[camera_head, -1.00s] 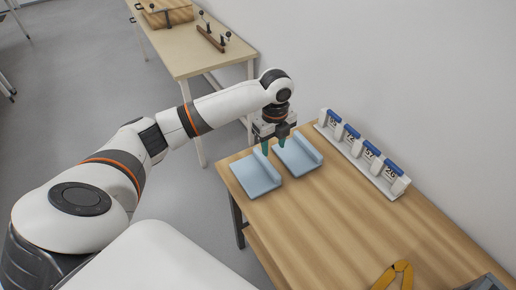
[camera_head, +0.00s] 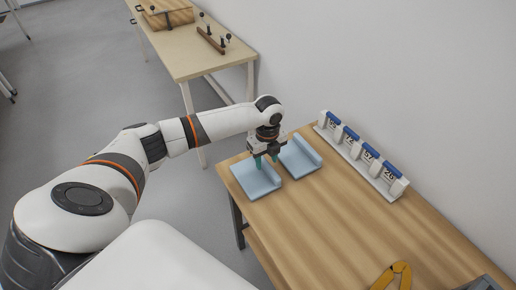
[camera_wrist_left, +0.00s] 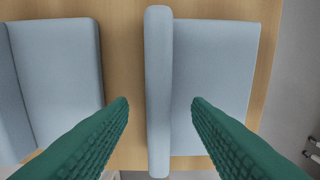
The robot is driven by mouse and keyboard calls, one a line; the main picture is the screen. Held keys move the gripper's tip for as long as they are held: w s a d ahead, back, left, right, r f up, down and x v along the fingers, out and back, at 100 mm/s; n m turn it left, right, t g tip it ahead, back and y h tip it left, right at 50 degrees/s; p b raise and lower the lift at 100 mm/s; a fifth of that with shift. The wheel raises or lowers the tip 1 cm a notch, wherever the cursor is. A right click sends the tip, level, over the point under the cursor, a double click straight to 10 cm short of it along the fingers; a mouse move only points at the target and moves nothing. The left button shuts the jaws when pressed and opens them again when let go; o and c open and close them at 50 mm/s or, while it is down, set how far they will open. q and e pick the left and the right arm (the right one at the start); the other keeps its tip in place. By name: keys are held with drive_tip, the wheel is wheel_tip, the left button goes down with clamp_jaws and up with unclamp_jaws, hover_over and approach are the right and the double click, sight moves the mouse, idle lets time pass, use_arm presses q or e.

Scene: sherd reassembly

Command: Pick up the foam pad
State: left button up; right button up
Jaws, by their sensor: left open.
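Two light-blue pads, each with a raised ridge along one side, lie on the wooden table. The left pad (camera_head: 250,181) is by the table's left end; the other pad (camera_head: 303,160) lies to its right. My left gripper (camera_head: 266,161) is over the left pad's ridge side, open and pointing down. In the left wrist view its green fingers stand apart on either side of the ridge (camera_wrist_left: 158,60), with gaps to it; how far down they reach is unclear. The other pad (camera_wrist_left: 58,75) shows at left there. My right gripper is not in view.
A white rack (camera_head: 359,156) with several blue-topped numbered blocks stands along the wall side. A yellow object (camera_head: 393,274) lies at the table's front edge. The middle of the table (camera_head: 330,215) is clear. A second table (camera_head: 193,62) stands behind.

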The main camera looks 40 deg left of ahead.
use_arm(q)
drive_tip(key=shift+f, duration=0.75)
clamp_jaws()
drive_tip(key=shift+r, duration=0.1)
